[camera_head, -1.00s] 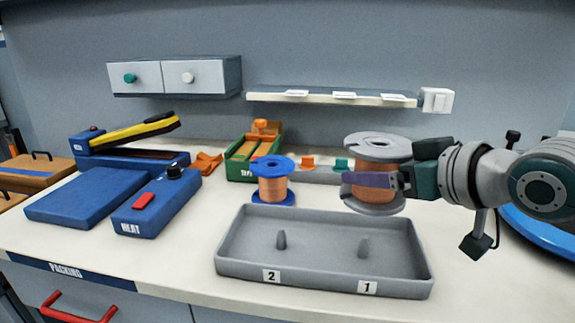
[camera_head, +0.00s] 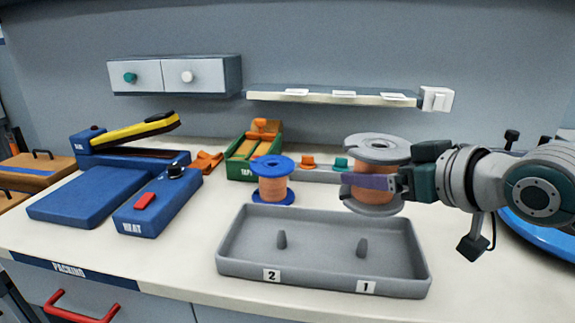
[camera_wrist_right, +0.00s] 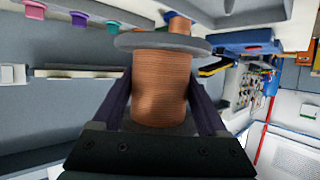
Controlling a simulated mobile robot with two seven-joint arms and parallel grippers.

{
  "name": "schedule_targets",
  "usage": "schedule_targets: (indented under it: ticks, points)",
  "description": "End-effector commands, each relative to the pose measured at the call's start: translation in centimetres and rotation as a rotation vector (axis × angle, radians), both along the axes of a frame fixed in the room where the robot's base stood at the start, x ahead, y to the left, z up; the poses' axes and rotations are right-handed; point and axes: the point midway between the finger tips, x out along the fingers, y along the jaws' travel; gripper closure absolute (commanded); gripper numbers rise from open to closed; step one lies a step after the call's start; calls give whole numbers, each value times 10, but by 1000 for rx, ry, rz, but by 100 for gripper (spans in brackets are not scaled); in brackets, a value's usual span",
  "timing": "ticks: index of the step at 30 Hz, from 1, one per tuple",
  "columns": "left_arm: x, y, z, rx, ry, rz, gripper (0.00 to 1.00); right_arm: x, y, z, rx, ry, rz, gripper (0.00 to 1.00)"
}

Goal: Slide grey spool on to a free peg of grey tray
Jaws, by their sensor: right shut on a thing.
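The grey spool (camera_head: 376,149), with grey flanges and copper wire, is held upright in my right gripper (camera_head: 372,182). In the right wrist view the two fingers sit on either side of its copper winding (camera_wrist_right: 160,85). In the head view the spool is behind and above the back right of the grey tray (camera_head: 225,248). My left gripper is not in view.
A blue spool (camera_head: 273,168) with copper wire stands behind the tray's left part. A green box (camera_head: 240,171) and a rail with coloured pieces (camera_head: 308,163) are at the back. A blue heat sealer (camera_head: 150,208) is at left. A shelf (camera_head: 330,97) hangs above.

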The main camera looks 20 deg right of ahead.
Motion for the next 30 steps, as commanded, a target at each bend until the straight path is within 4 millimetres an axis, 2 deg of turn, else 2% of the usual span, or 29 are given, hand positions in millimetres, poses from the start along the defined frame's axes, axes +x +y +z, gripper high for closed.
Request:
schedule_targets:
  ticks: [10,30]
  points:
    - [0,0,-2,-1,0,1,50,1,0,0,1,-8,0,100]
    - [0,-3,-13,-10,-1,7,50,1,0,-21,0,-8,0,100]
